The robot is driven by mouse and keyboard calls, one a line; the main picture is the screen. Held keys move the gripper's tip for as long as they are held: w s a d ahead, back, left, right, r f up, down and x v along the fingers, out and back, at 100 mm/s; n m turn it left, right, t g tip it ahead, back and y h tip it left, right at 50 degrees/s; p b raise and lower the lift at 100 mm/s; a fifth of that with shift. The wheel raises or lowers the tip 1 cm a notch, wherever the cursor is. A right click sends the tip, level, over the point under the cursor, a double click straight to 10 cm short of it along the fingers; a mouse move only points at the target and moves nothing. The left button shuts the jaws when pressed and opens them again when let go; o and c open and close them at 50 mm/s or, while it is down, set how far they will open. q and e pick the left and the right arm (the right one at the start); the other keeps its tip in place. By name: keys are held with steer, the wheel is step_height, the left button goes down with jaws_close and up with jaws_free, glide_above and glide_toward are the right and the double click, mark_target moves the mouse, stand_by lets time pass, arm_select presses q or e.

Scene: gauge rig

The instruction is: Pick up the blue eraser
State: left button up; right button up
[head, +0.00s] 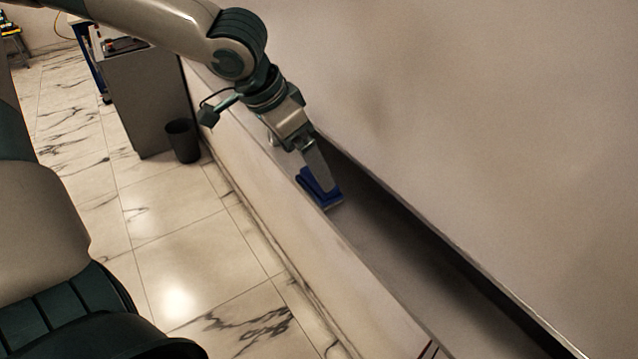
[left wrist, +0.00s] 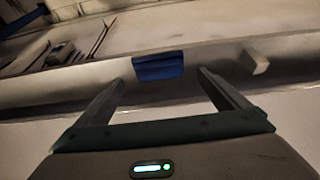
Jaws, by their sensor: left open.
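The blue eraser (head: 312,187) lies in the long ledge that runs along the whiteboard wall in the head view. My left gripper (head: 318,178) reaches down over it from the upper left, and its finger partly hides the eraser. In the left wrist view the blue eraser (left wrist: 158,66) appears ahead, between the two spread fingers of my left gripper (left wrist: 161,79). The jaws are open, and I see no finger closed on the eraser. Whether a finger touches it I cannot tell. My right gripper is not in view.
The ledge (head: 400,245) has a raised front edge and the wall (head: 480,120) behind it. A small pale block (left wrist: 254,62) sits to the right of the eraser in the wrist view. A dark bin (head: 183,140) and a grey cabinet (head: 148,95) stand on the tiled floor.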

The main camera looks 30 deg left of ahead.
mark_target(312, 180)
arm_select(q)
steer(key=shift+f, duration=0.2)
stand_by(0.3)
steer(key=shift+w+p+x, duration=0.2)
steer(key=shift+p+x, duration=0.2)
steer(key=shift+x, duration=2.1)
steer(key=shift+d+r, duration=0.1)
steer(key=shift+d, duration=0.05)
steer(key=shift+c, duration=0.4)
steer(key=c, duration=0.8)
